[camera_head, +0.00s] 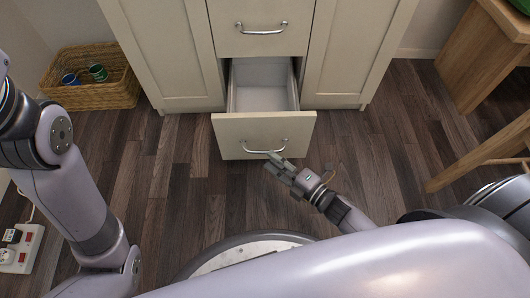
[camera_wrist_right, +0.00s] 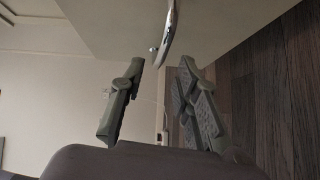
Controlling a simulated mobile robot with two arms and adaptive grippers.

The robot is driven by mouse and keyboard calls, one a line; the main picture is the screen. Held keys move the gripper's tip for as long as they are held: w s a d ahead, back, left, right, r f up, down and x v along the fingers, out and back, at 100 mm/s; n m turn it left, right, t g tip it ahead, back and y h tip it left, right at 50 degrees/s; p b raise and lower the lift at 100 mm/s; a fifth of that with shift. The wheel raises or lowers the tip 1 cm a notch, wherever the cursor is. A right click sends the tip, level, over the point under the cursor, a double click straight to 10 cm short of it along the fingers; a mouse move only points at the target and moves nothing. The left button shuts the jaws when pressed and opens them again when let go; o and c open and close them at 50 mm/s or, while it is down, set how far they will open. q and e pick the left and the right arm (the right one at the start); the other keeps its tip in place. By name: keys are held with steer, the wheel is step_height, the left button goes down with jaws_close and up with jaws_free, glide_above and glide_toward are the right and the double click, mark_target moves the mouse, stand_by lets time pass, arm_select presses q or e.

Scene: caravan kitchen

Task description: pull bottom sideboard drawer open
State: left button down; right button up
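The bottom sideboard drawer (camera_head: 230,137) is cream with a curved metal handle (camera_head: 279,147). It stands pulled well out, and its empty-looking white inside (camera_head: 262,98) shows. My right gripper (camera_head: 271,161) is just in front of the drawer, at the handle. In the right wrist view the two fingers (camera_wrist_right: 160,66) are apart. The handle also shows in that view (camera_wrist_right: 169,32), just beyond the fingertips and roughly between them, with no finger clearly closed on it. My left arm shows at the left of the head view, but its gripper is out of frame.
The upper drawer (camera_head: 262,12) above is shut. A wicker basket (camera_head: 92,92) with cups stands left of the sideboard. Wooden furniture (camera_head: 478,55) stands at the right, and a power strip (camera_head: 22,248) lies lower left. The wooden floor around the drawer is clear.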

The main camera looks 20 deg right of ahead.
steer(key=v, duration=0.6)
steer(key=shift+s, duration=0.2)
steer(key=shift+d, duration=0.15)
